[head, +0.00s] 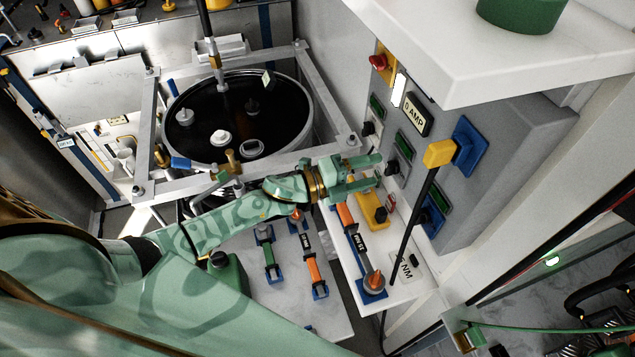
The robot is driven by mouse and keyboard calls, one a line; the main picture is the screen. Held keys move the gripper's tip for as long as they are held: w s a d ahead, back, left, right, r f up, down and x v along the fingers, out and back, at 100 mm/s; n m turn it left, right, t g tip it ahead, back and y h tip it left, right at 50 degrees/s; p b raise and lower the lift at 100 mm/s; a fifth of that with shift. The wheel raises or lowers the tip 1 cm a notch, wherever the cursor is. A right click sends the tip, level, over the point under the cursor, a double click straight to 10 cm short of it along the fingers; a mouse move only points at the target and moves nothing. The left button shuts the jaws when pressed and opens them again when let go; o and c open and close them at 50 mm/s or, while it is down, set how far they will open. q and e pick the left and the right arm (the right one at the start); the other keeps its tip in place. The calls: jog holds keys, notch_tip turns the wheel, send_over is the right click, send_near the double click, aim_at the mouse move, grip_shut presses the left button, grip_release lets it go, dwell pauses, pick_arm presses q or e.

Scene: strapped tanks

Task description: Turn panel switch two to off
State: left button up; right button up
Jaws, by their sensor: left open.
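A grey control panel (478,185) stands on the right. Its front carries a column of small green displays with black switches beside them: an upper switch (368,128), a middle one (392,167) and a lower one (425,215). The switch labels and positions are too small to read. My left gripper (379,173) is open and empty, its fingers pointing right at the panel. The fingertips are close to the middle switch; I cannot tell whether they touch it.
A yellow plug (439,153) with a hanging black cable sits in a blue socket right of the switches. A red button (377,62) is above. A white shelf (545,60) overhangs the panel. A strapped black tank (238,118) stands left, and orange-handled clamps (313,268) lie below.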

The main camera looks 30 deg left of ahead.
pick_arm(q)
jog(key=b+v, duration=0.2)
jog(key=v, duration=1.1)
jog(key=shift+s+a, duration=0.15)
